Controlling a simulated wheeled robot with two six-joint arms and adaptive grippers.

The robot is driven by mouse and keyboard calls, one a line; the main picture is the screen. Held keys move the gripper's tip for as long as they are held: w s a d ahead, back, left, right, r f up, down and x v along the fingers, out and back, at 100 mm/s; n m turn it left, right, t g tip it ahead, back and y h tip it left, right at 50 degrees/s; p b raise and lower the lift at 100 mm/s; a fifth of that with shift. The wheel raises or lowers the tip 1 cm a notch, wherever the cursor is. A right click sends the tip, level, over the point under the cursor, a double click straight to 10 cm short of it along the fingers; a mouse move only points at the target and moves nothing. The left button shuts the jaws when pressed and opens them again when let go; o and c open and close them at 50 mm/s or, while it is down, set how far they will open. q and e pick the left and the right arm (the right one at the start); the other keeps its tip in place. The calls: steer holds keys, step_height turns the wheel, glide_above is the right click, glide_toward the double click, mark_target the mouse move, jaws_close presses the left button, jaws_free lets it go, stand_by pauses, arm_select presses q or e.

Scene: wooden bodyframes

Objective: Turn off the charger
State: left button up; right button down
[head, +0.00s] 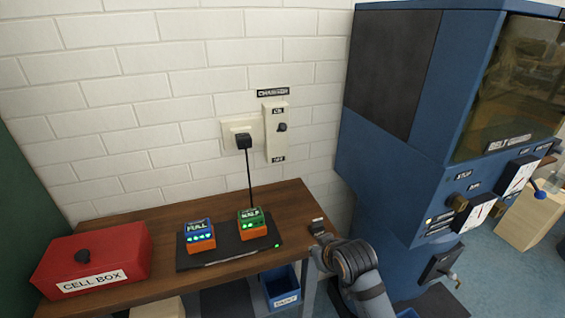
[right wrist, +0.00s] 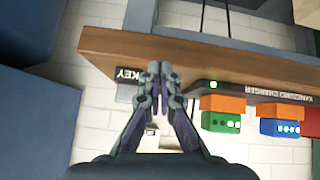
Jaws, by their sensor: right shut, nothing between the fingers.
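The charger switch plate (head: 270,146) is on the white brick wall, below a CHARGER sign (head: 272,92). It has ON at the top and OFF at the bottom. Its dark knob (head: 282,127) sits about midway, slightly nearer ON. The charger pad (head: 222,256) lies on the table with two lit cell packs, one blue and orange (head: 199,237) and one green and orange (head: 252,223). My right gripper (head: 318,226) is at the table's right end, below and right of the switch. In the right wrist view its fingers (right wrist: 161,72) are shut and empty. My left gripper is not visible.
A black plug (head: 244,142) is in the wall socket left of the switch, its cord running down to the charger. A red cell box (head: 92,262) stands on the table's left. A tall blue machine (head: 420,120) stands right of the switch. A blue bin (head: 281,288) is below the table.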

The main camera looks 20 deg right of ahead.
steer(key=w+r+t, duration=0.2)
steer(key=w+r, duration=0.4)
steer(key=r, duration=0.4)
steer(key=w+a+r+n+t+y, duration=0.1)
steer(key=w+r+t, duration=0.2)
steer(key=w+r, duration=0.3)
steer(key=w+r+t+y, duration=0.1)
steer(key=w+r+t, duration=0.2)
steer(key=r, duration=1.3)
steer(key=w, duration=0.2)
steer(key=shift+w+a+n, duration=0.15)
steer(key=shift+w+n, duration=0.15)
steer(key=shift+w, duration=0.1)
steer(key=p, duration=0.3)
glide_above(282, 127)
steer(key=w, duration=0.2)
steer(key=shift+s+a+f, duration=0.2)
steer(key=shift+s+a, duration=0.05)
steer(key=shift+a, duration=0.1)
steer(key=f, duration=0.1)
steer(key=s+f, duration=0.1)
steer(key=f+p, duration=0.1)
steer(key=shift+s+d+f, duration=0.15)
steer(key=shift+d, duration=0.25)
steer(key=shift+s+f, duration=0.2)
steer(key=shift+f, duration=0.15)
